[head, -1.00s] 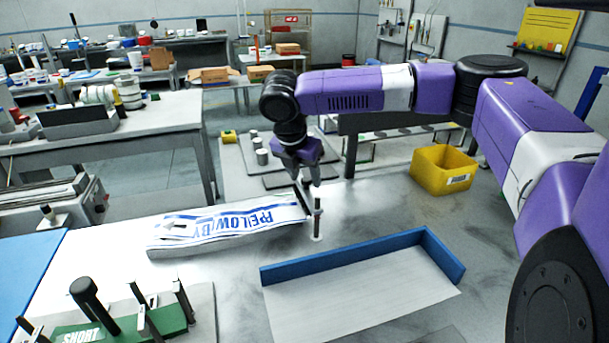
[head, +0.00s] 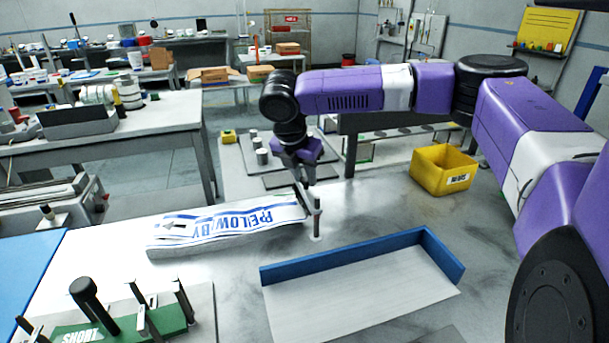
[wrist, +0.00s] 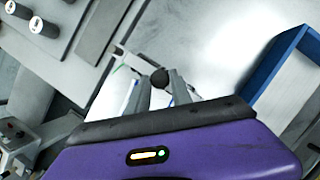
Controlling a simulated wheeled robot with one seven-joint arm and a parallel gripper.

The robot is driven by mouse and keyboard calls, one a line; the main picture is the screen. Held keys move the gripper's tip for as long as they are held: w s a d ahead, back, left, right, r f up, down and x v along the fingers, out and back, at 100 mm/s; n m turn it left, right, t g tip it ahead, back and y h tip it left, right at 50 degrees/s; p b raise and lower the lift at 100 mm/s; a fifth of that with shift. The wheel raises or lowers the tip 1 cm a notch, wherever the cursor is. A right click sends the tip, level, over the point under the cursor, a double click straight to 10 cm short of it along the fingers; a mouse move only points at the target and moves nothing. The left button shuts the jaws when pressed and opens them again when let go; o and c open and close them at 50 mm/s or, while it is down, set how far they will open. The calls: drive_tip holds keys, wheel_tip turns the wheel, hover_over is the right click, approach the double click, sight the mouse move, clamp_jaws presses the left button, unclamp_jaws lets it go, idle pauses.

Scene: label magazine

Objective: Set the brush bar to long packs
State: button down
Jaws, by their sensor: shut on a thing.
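My gripper (head: 312,205) points down at the right end of the pack of long labels (head: 235,220), which is white with blue print. It is shut on a slim, dark-topped upright post, whose round black top shows between the fingers in the wrist view (wrist: 160,77). The fingers hide much of the post, so I cannot tell whether it belongs to the brush bar. A green plate (head: 75,333) marked SHORT lies at the lower left in the head view. A thick black handle (head: 92,304) and several thin upright posts stand at it. No LONG mark is legible.
A blue-walled tray (head: 350,255) with a pale floor lies in front of my gripper. A yellow bin (head: 443,170) stands at the back right. A grey plate with several small cylinders (head: 262,156) lies behind the pack. Bare table shows between tray and bin.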

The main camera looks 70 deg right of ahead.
sight(303, 183)
idle(0.8)
drive_tip(key=shift+f, duration=1.75)
drive_tip(key=c, duration=1.1)
unclamp_jaws()
drive_tip(key=shift+r, duration=0.1)
drive_tip(key=shift+v, duration=3.85)
